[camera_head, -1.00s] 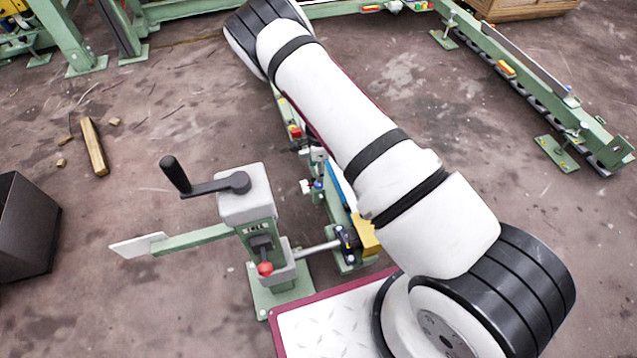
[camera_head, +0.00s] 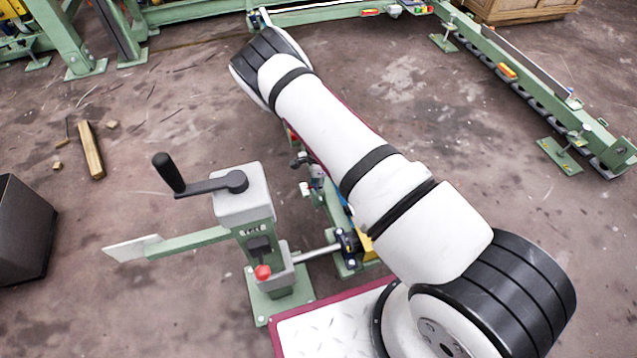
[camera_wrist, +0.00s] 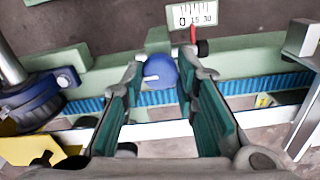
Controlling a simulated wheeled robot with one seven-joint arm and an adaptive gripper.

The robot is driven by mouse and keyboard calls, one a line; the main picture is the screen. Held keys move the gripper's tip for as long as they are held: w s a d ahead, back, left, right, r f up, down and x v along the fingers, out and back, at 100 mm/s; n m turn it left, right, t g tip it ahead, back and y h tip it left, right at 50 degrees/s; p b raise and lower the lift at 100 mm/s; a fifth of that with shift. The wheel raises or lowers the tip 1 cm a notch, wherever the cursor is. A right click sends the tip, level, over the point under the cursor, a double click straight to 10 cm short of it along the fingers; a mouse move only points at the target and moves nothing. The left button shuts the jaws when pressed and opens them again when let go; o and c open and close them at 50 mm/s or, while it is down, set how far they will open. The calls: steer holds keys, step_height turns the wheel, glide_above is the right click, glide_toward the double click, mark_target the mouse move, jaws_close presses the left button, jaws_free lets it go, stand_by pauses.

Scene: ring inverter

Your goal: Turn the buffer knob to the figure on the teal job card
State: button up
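A round blue knob (camera_wrist: 164,73) with a white mark on its left side shows in the wrist view. It lies between and just beyond the fingertips of my gripper (camera_wrist: 160,80). The two fingers with teal pads are spread apart, one on each side of the knob; I cannot tell whether either touches it. A white scale plate (camera_wrist: 205,16) reading 0, 15, 30 stands above the knob, with a red pointer (camera_wrist: 194,34) at its lower edge. In the head view my arm hides the gripper and knob. I cannot make out a teal job card.
A crank stand (camera_head: 243,200) with a black handle and red-tipped lever stands left of my arm. A dark bin (camera_head: 25,230) and a wooden block (camera_head: 91,150) are on the floor at left. A blue belt (camera_wrist: 155,98) runs below the knob along a green rail.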

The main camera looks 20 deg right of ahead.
jaws_close()
steer(key=n+b, duration=0.1)
steer(key=n, duration=0.2)
steer(key=shift+n, duration=0.4)
steer(key=n, duration=0.4)
steer(key=shift+n+b, duration=0.3)
steer(key=shift+b, duration=0.1)
steer(key=n, duration=0.4)
steer(key=shift+b, duration=0.35)
steer(key=n, duration=0.4)
steer(key=shift+n, duration=0.3)
